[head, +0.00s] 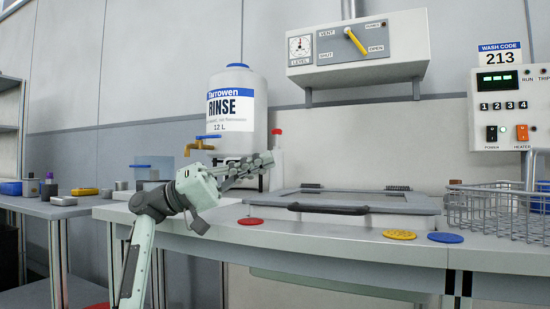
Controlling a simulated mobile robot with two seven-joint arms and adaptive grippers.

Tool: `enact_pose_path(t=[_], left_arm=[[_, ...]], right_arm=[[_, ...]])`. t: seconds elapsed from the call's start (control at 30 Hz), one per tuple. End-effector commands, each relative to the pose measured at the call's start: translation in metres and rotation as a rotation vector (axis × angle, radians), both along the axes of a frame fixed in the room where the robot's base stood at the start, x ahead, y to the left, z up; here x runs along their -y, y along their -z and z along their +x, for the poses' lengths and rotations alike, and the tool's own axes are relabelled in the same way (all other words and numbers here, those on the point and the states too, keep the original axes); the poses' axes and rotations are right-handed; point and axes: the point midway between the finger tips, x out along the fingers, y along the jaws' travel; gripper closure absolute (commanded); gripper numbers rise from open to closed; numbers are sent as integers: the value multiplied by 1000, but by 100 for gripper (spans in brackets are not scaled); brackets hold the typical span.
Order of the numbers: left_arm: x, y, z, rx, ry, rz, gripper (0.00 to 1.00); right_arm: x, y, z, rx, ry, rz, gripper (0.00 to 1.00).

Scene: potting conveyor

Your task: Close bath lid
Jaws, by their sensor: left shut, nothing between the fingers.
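The bath lid (350,197) is a pale grey panel set in the counter at centre right. It lies flat, or very nearly flat, over the bath, and I see no open gap; the inside of the bath is hidden. Its dark bar handle (328,209) runs along the front edge, and two dark hinges show at the back. My left gripper (262,164) is shut and empty. It points right, in front of the rinse container and up and left of the lid, apart from the handle in the picture. My right gripper is out of view.
A white rinse container (232,100) with a tap stands behind my left gripper. A wire basket (497,212) stands right of the lid. Red (250,221), yellow (399,234) and blue (445,238) discs lie along the counter's front. A control box (358,50) hangs above.

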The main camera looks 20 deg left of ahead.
Motion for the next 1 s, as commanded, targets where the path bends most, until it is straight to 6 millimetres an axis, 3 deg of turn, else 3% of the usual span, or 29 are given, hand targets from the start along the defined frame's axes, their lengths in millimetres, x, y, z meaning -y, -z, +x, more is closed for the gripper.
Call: enact_pose_path(t=[0.07, 0.3, 0.5, 0.7, 1.0], left_arm=[[-19, 8, -6, -3, -4, 0, 100], [-74, 5, -29, 0, -4, -1, 100], [-108, 5, -42, 0, -3, 0, 100], [-123, 5, -49, 1, -1, 0, 100], [-125, 5, -50, 1, 0, 0, 100]], right_arm=[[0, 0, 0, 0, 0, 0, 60], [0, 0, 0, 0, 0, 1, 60], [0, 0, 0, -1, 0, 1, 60], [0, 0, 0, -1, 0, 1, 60], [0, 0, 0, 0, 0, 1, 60]])
